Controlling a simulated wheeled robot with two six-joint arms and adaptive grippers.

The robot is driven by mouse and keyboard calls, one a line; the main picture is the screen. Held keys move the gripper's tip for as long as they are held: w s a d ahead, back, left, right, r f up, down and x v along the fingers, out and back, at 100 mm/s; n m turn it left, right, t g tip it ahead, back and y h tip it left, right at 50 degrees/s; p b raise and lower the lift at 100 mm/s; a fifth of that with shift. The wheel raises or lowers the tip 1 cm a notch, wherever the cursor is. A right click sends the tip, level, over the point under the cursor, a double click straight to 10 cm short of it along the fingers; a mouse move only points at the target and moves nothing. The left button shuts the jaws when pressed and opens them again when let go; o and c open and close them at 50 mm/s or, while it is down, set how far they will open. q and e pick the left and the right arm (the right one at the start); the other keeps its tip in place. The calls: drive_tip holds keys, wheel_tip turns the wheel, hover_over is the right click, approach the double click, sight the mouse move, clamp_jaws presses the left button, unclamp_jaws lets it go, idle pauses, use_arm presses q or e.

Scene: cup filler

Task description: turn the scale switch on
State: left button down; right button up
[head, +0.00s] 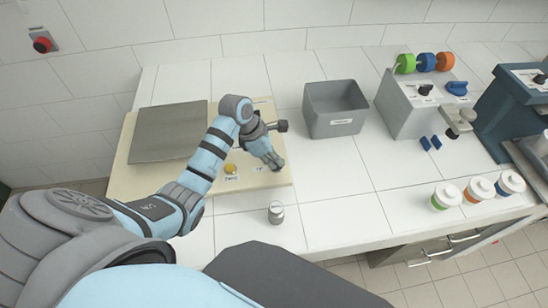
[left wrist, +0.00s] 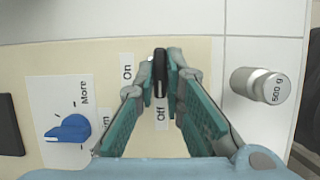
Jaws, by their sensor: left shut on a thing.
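The cream scale (head: 140,183) with its grey weighing plate (head: 168,133) is on the white counter at the left in the head view. The black scale switch (left wrist: 160,72) shows in the left wrist view beside the "On" label (left wrist: 127,72) and above the "Off" label (left wrist: 161,113). My left gripper (head: 277,166) is at the right end of the scale. In the left wrist view its fingers (left wrist: 161,78) are shut on the switch, one on each side. In the head view the hand hides the switch. Which setting the switch is at I cannot tell. My right gripper is not in view.
A 500 g weight (left wrist: 262,85) stands close right of the fingers and in front of the scale (head: 276,212). A yellow button (head: 230,168) and a blue knob (left wrist: 70,128) are on the scale. A grey bin (head: 335,110) stands behind right.

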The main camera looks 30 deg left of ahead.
use_arm(q)
drive_tip(key=shift+m, duration=0.3)
drive_tip(key=m+g, duration=0.1)
drive_tip(key=m, duration=0.1)
drive_tip(key=m+h, duration=0.1)
drive_tip(key=m, duration=0.1)
drive_tip(key=shift+w+m+g, duration=0.15)
drive_tip(key=shift+m+g, duration=0.25)
drive_tip(key=m+g, duration=0.2)
drive_tip(key=m, duration=0.3)
drive_tip(key=shift+w, duration=0.1)
drive_tip(key=m+g, duration=0.1)
drive_tip(key=m, duration=0.2)
drive_tip(key=shift+w+f+y+b, duration=0.1)
drive_tip(key=shift+y+b, duration=0.2)
drive_tip(key=shift+b, duration=0.1)
drive_tip(key=m+g+y+b, duration=0.1)
drive_tip(key=m+b, duration=0.1)
drive_tip(key=m, duration=0.2)
drive_tip(key=shift+d, duration=0.1)
drive_tip(key=shift+m+g, duration=0.3)
drive_tip(key=c, duration=1.7)
unclamp_jaws()
